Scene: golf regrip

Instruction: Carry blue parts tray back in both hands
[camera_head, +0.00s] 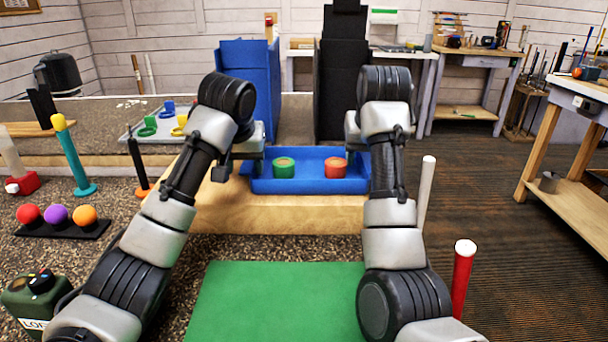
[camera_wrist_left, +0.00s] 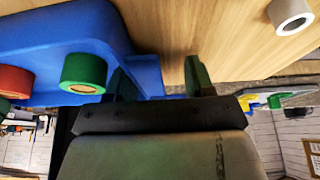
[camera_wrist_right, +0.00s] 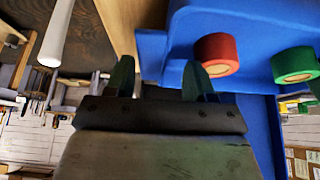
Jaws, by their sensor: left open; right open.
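The blue parts tray (camera_head: 310,184) sits on a light wooden block (camera_head: 280,220), with a green tape roll (camera_head: 284,168) and a red tape roll (camera_head: 335,168) in it. My left gripper (camera_head: 250,162) is at the tray's left end. In the left wrist view its open fingers (camera_wrist_left: 158,80) lie on either side of the tray's end ledge. My right gripper (camera_head: 362,150) is at the right end, its tips hidden by my arm in the head view. In the right wrist view its open fingers (camera_wrist_right: 158,80) lie around the tray's other end ledge. Finger contact cannot be told.
A tall blue bin (camera_head: 250,75) and a black one (camera_head: 342,85) stand behind the tray. A grey tray with coloured rings (camera_head: 160,130) is at left. A green mat (camera_head: 275,300) lies in front. White (camera_head: 426,185) and red (camera_head: 463,280) posts stand at right.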

